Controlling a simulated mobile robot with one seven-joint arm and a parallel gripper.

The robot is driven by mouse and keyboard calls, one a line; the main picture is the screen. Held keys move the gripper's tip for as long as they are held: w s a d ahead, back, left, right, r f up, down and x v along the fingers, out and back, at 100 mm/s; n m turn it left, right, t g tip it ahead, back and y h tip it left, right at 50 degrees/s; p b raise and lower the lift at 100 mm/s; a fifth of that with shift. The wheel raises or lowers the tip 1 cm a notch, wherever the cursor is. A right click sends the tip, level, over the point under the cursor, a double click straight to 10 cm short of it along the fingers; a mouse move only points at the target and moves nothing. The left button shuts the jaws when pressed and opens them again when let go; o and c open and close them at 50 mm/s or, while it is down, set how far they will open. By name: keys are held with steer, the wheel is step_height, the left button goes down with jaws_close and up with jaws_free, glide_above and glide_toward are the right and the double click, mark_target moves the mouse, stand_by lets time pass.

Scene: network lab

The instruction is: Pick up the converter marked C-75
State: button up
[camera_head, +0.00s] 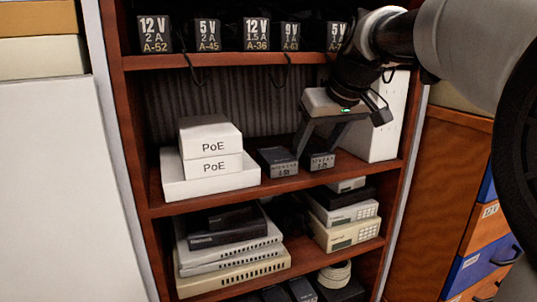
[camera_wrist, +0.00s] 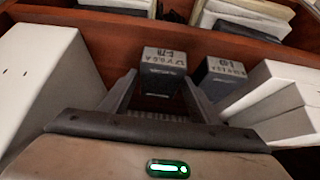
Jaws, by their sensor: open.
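Two small dark converters stand side by side on the middle shelf. The right one (camera_head: 322,162) is under my gripper (camera_head: 316,150) in the head view, and in the wrist view it (camera_wrist: 165,68) shows between my fingertips (camera_wrist: 159,84). The left one (camera_head: 277,161) is just outside the left finger; in the wrist view it (camera_wrist: 224,76) is on the right. Their front labels are too small or blurred to read surely, so I cannot tell which is C-75. My gripper is open, pointing down, with nothing held.
White PoE boxes (camera_head: 209,137) stand on a flat white box (camera_head: 206,183) to the left. A tall white box (camera_head: 390,122) is close on the right. The shelf above (camera_head: 229,59) holds several power adapters (camera_head: 256,37). Shelves below hold network devices (camera_head: 345,215).

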steer(key=c, duration=1)
